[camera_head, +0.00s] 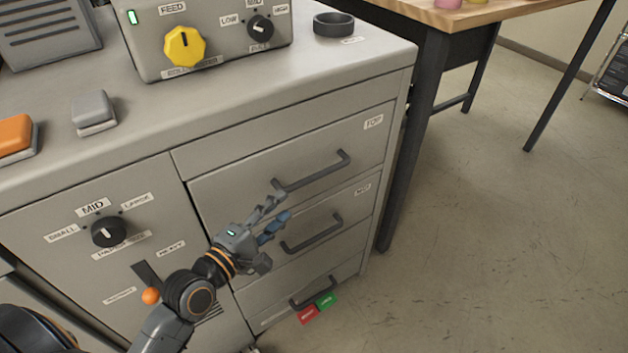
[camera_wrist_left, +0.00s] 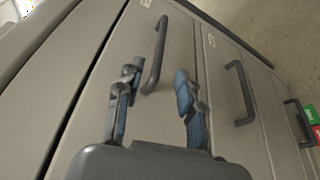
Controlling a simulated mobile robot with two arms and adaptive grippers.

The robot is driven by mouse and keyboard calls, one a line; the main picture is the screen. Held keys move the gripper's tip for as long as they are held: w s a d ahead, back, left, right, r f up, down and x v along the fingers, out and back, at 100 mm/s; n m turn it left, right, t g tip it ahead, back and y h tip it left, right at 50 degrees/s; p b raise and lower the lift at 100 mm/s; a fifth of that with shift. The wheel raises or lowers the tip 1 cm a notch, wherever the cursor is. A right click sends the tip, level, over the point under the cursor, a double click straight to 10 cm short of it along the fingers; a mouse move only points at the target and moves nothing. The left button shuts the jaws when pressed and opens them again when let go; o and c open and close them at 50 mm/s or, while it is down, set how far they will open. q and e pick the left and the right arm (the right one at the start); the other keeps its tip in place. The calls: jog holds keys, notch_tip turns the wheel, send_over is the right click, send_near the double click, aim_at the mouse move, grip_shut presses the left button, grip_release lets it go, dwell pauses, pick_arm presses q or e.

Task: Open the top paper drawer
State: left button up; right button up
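The top paper drawer (camera_head: 291,158) is the upper of several stacked drawers in the grey cabinet and sits flush with its front. Its dark bar handle (camera_head: 312,172) slants across the drawer face under a TOP label. My left gripper (camera_head: 276,213) is open in front of the drawer stack, just below and left of that handle. In the left wrist view the top handle (camera_wrist_left: 157,62) shows between and beyond the spread fingers (camera_wrist_left: 153,88), nearer the left finger. Nothing is held. I cannot tell whether a finger touches the handle. My right gripper is not in view.
The middle drawer handle (camera_head: 312,234) and the bottom handle (camera_head: 313,291) are below. Red and green tags (camera_head: 318,308) sit by the bottom one. A knob (camera_head: 108,232) and a lever with an orange ball (camera_head: 150,296) are left.

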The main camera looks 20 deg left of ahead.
aim_at(308, 182)
pick_arm(q)
jog(key=x, duration=1.3)
jog(key=shift+f, duration=0.15)
jog(key=shift+a, duration=0.1)
grip_shut()
